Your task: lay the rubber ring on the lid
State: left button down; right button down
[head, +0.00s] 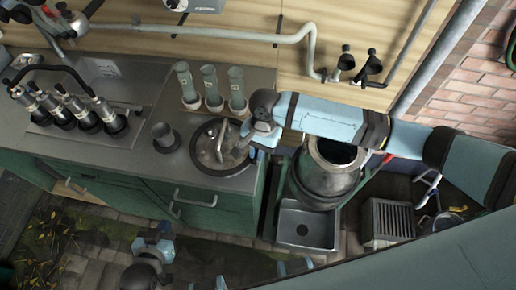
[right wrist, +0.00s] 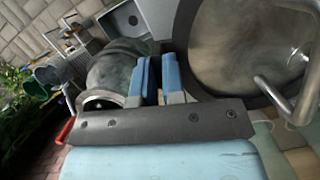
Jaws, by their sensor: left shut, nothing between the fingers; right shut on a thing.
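The steel lid (head: 208,153) lies on the counter, with a bent metal handle across it. It also shows large in the right wrist view (right wrist: 228,50). A dark rubber ring (head: 193,154) shows around the lid's edge; I cannot tell whether it rests fully on the lid. My right gripper (head: 258,140) is at the lid's right edge, shut on the ring's near side. In the right wrist view its blue fingers (right wrist: 158,82) are close together, and the grip itself is partly hidden. My left gripper (head: 158,243) is shut and empty, low in front of the counter.
An open milk churn (head: 322,185) stands right of the counter, under my right arm. Several tall cups (head: 209,88) and a small dark pot (head: 165,138) stand near the lid.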

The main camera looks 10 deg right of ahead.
dwell(0.4)
jog(key=c, duration=1.1)
grip_release()
jog(key=v, duration=1.3)
jog(key=shift+w+r, duration=0.1)
jog(key=shift+r, duration=0.3)
jog(key=shift+f, duration=0.1)
